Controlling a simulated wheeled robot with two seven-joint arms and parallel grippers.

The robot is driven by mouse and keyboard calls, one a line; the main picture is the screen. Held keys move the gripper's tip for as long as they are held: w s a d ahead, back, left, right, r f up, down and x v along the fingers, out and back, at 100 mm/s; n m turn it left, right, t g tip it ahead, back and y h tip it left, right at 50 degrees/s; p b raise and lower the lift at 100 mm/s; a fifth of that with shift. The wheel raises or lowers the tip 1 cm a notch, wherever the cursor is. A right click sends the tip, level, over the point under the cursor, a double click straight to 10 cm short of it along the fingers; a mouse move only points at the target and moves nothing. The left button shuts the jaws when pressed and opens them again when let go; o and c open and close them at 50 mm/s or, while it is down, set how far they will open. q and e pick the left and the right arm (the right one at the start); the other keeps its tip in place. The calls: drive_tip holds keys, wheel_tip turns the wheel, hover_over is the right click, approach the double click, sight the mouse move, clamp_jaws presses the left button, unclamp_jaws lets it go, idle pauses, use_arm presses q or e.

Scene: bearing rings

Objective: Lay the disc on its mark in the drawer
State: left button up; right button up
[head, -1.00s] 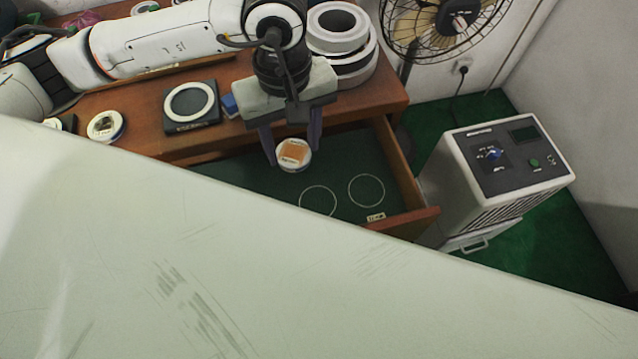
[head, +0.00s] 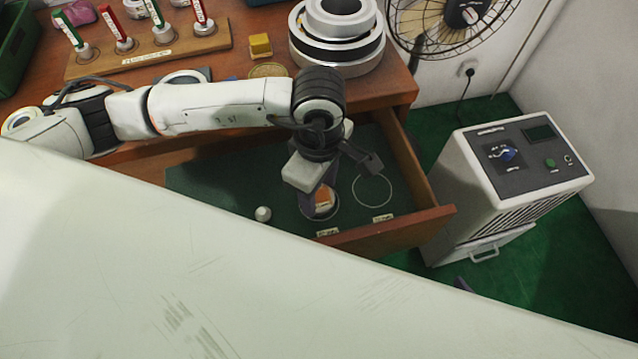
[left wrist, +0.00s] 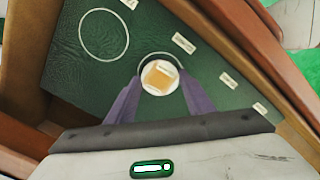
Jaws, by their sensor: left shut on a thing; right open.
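The disc, pale with an orange-tan square on top, shows in the head view (head: 323,198) and the left wrist view (left wrist: 160,77). My left gripper (head: 320,205) is shut on it, with purple fingers on either side in the left wrist view (left wrist: 158,88). The disc is over a white ring mark (head: 318,219) in the open drawer (head: 400,229); the ring's arc shows just past its far edge. I cannot tell whether it touches the floor. A second ring mark (head: 372,190) is empty. Of my right gripper (head: 464,284), only a purple fingertip shows.
Small labels lie near the marks (head: 383,217). A small white knob-like piece (head: 263,213) is in the drawer. On the desk are stacked rings (head: 337,50), a yellow block (head: 260,45) and a wooden rack (head: 150,56). A white machine (head: 515,170) stands right of the drawer.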

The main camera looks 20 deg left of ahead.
idle(0.7)
use_arm(q)
drive_tip(key=shift+f+b, duration=0.15)
drive_tip(key=shift+b, duration=0.15)
drive_tip(key=o, duration=1.3)
drive_tip(key=shift+c, duration=0.2)
wheel_tip(320, 180, up, 10)
drive_tip(key=shift+r+p, duration=0.2)
drive_tip(key=shift+p, duration=0.1)
